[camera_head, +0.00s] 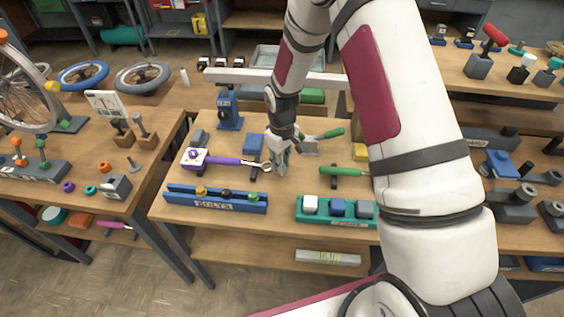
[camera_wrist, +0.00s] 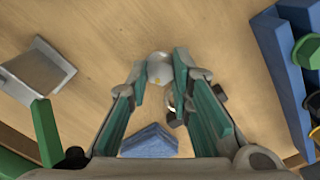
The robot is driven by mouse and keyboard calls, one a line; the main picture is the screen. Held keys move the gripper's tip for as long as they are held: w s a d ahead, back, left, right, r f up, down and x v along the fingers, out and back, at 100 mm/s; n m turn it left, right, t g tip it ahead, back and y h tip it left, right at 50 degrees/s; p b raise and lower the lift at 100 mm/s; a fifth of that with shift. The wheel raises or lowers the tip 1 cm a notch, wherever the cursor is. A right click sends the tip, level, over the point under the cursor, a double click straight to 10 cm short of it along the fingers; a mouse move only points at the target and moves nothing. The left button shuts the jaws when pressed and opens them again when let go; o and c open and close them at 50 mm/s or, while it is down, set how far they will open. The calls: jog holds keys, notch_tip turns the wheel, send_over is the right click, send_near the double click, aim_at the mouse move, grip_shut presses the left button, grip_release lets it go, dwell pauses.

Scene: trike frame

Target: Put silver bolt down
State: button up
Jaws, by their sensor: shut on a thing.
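My gripper (camera_head: 281,160) is low over the middle of the wooden workbench. In the wrist view its green-padded fingers (camera_wrist: 160,75) are shut on the silver bolt (camera_wrist: 160,67), whose rounded pale top shows between the fingertips. The bolt's lower part is hidden, so I cannot tell whether it touches the bench.
A purple-handled wrench (camera_head: 225,161) lies just left of my gripper. Green-handled tools (camera_head: 343,171) lie to the right. A teal rack (camera_head: 336,222) with white, blue and grey blocks stands at the front. Bare wood lies between the racks.

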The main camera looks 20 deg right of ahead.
jog(key=shift+f, duration=0.2)
jog(key=o, duration=0.8)
jog(key=shift+o, duration=0.2)
jog(key=s+d+r+m+t+b, duration=0.1)
jog(key=s+r, duration=0.1)
jog(key=r, duration=0.9)
jog(key=s+r, duration=0.3)
jog(key=r, duration=0.9)
jog(key=s+r+m+t, duration=0.1)
jog(key=s+r, duration=0.3)
jog(key=s, duration=0.3)
jog(key=s+d+r+m+t, duration=0.1)
jog(key=s+r+m, duration=0.1)
jog(key=s+r, duration=0.2)
jog(key=s+d+r+m+t, duration=0.1)
jog(key=s+r, duration=0.3)
jog(key=s, duration=0.7)
jog(key=shift+r+m+t, duration=0.3)
jog(key=shift+t, duration=0.3)
jog(key=shift+s, duration=0.1)
